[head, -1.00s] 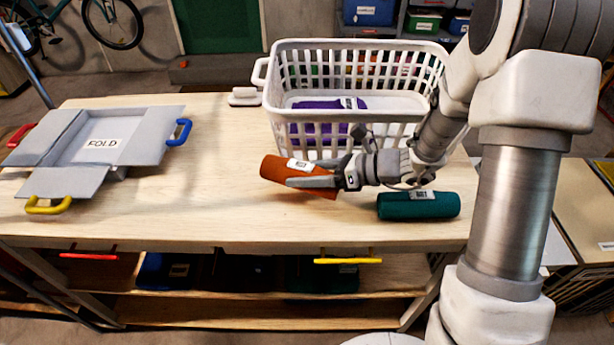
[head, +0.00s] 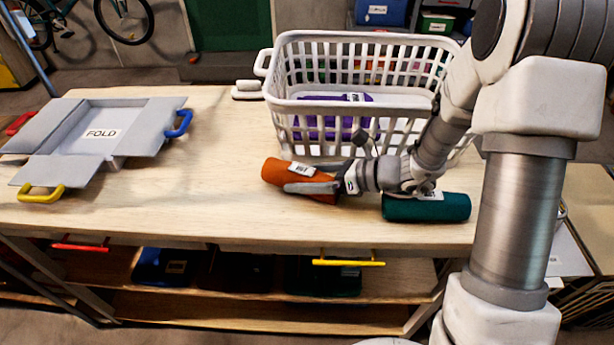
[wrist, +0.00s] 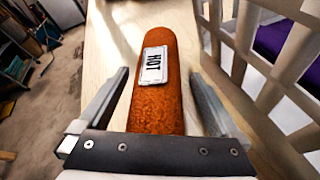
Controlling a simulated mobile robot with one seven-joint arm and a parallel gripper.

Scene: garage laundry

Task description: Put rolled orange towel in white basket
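The rolled orange towel (head: 285,174) with a white HOT label lies on the table in front of the white basket (head: 285,108). My gripper (head: 312,180) is low at the towel's right end. In the wrist view my gripper (wrist: 160,95) has one finger on each side of the orange towel (wrist: 158,108), with a narrow gap showing on both sides, so it is open around it. The basket's slatted wall (wrist: 285,70) is close on the right of the wrist view. A purple rolled towel (head: 310,125) lies inside the basket.
A rolled teal towel (head: 425,208) lies right of my gripper, beneath the wrist. A grey folding board (head: 140,130) marked FOLD, with coloured handles, is at the left. The wooden table (head: 210,210) is clear between the board and the orange towel.

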